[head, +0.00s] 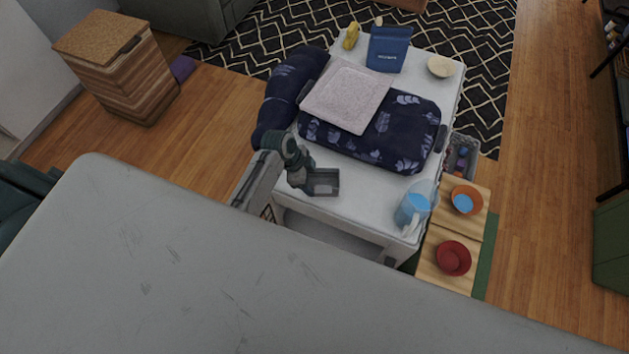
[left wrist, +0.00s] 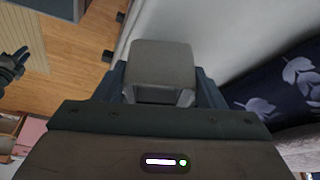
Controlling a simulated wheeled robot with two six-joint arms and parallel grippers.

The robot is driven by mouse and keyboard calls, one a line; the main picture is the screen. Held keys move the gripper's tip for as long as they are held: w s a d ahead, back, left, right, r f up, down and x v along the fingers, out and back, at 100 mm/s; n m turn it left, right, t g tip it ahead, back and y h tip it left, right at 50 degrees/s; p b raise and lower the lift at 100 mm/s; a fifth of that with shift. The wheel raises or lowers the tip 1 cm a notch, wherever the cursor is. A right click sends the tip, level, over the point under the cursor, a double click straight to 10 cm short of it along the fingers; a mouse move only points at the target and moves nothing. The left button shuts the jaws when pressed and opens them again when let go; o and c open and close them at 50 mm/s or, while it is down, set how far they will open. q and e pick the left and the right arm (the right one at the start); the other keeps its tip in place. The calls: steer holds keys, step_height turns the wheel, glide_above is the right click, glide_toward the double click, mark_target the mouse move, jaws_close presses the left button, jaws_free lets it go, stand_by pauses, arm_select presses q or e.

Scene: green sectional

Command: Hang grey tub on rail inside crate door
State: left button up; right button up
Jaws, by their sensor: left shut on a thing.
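My left gripper (head: 306,181) is shut on the grey tub (head: 323,183), above the front left part of the white crate's top (head: 365,205). In the left wrist view the tub (left wrist: 162,62) sits between the two dark fingers (left wrist: 162,90). The crate door (head: 257,181) seems to be the grey panel standing at the crate's left front corner, just left of the gripper. I cannot make out the rail on it.
A navy leaf-print bag (head: 385,140), a pale folded cloth (head: 347,95), a blue pouch (head: 388,50) and a blue-filled jug (head: 412,212) are on the crate. Red (head: 453,258) and orange (head: 466,201) bowls stand at its right. A large grey surface (head: 180,270) fills the foreground.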

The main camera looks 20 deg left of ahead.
mark_target(314, 184)
arm_select(q)
steer(key=shift+w+d, duration=0.15)
steer(key=shift+d, duration=0.3)
steer(key=shift+d+f+p, duration=0.25)
steer(key=shift+p, duration=0.15)
steer(key=shift+w+f+p, duration=0.1)
steer(key=shift+f+p, duration=0.3)
steer(key=shift+f, duration=1.2)
steer(key=o, duration=0.8)
steer(key=shift+f, duration=0.1)
steer(key=shift+c, duration=0.2)
